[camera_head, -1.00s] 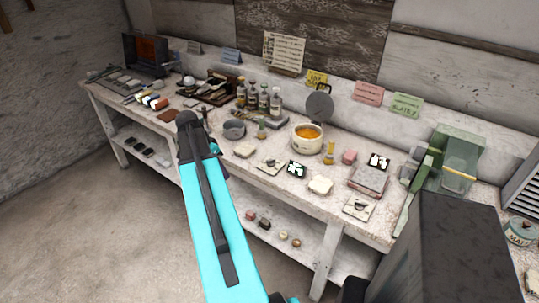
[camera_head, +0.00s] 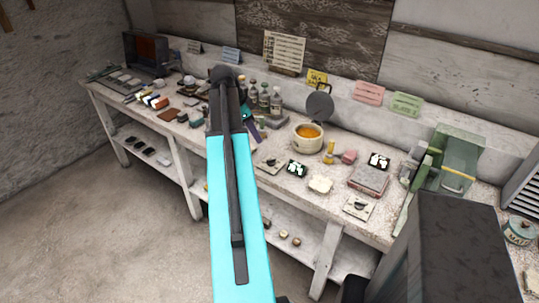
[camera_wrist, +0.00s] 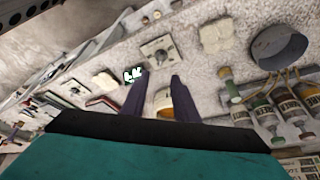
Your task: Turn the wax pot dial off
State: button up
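The wax pot (camera_head: 308,141) is a round cream pot of orange wax on the bench, with its dark round lid raised behind it. Its dial is too small to make out in the head view. My gripper (camera_head: 256,130) is to the left of the pot, over the bench and partly hidden by my arm. In the wrist view, the two dark purple fingers of my gripper (camera_wrist: 160,80) are apart with nothing held between them. A cream and orange shape, seemingly the wax pot (camera_wrist: 164,101), shows beyond and between the fingers, partly hidden by the wrist.
Bottles (camera_head: 264,98) stand behind my gripper. A grey bowl (camera_wrist: 280,45) shows in the wrist view. Yellow and pink items (camera_head: 348,156) lie right of the pot, with small cards (camera_head: 297,168) in front. A green box (camera_head: 452,160) stands at the right.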

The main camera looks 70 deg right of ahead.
aim_at(271, 160)
jog(key=shift+f, duration=0.1)
jog(key=shift+p+x, duration=1.9)
jog(key=shift+x, duration=4.9)
jog(key=shift+d, duration=0.1)
grip_shut()
jog(key=shift+d, duration=0.4)
jog(key=shift+a, duration=0.4)
